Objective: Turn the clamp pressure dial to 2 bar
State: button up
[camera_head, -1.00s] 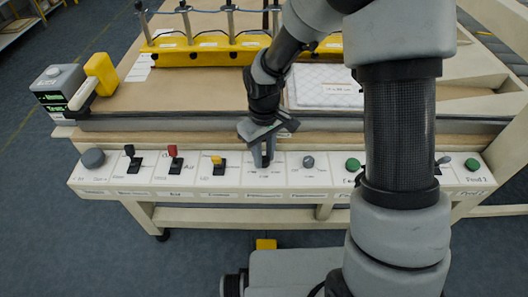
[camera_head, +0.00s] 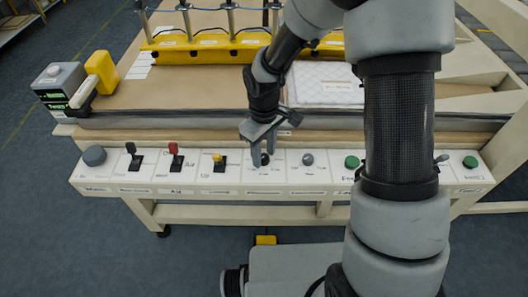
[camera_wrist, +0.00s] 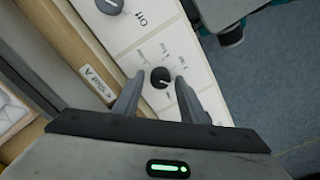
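The pressure dial (camera_head: 265,159), a small dark round knob, sits on the white control panel (camera_head: 290,187) along the table's front edge. It also shows in the wrist view (camera_wrist: 160,77), with printed marks around it that are too small to read surely. I cannot tell where its pointer stands. My gripper (camera_head: 263,164) is over the dial, pointing down, with its fingers spread on either side of it. In the wrist view, my gripper (camera_wrist: 158,92) shows gaps between both fingers and the knob, so it holds nothing.
A grey knob (camera_head: 307,160) stands right of the dial, and a yellow-tipped switch (camera_head: 218,160) left. Red (camera_head: 175,150) and black (camera_head: 131,150) switches and a large grey knob (camera_head: 94,156) lie farther left. A green button (camera_head: 352,162) is to the right.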

jog(key=shift+o, duration=0.2)
notch_tip(320, 180, up, 17)
jog(key=p, duration=0.3)
jog(key=shift+r, duration=0.2)
dwell(0.4)
notch_tip(320, 180, up, 16)
jog(key=m+t+p, duration=0.3)
jog(key=m+p, duration=0.1)
jog(key=p, duration=0.2)
send_over(264, 157)
jog(key=s+d, duration=0.7)
jog(key=d, duration=0.1)
jog(key=s+d+r+m+t+p, duration=0.2)
jog(key=s+d+r+m+p, duration=0.2)
jog(key=s+r, duration=0.4)
jog(key=shift+s+d+m+t+p, duration=0.3)
jog(key=shift+s+m+p, duration=0.2)
jog(key=shift+s+m, duration=0.4)
jog(key=shift+s+a, duration=0.1)
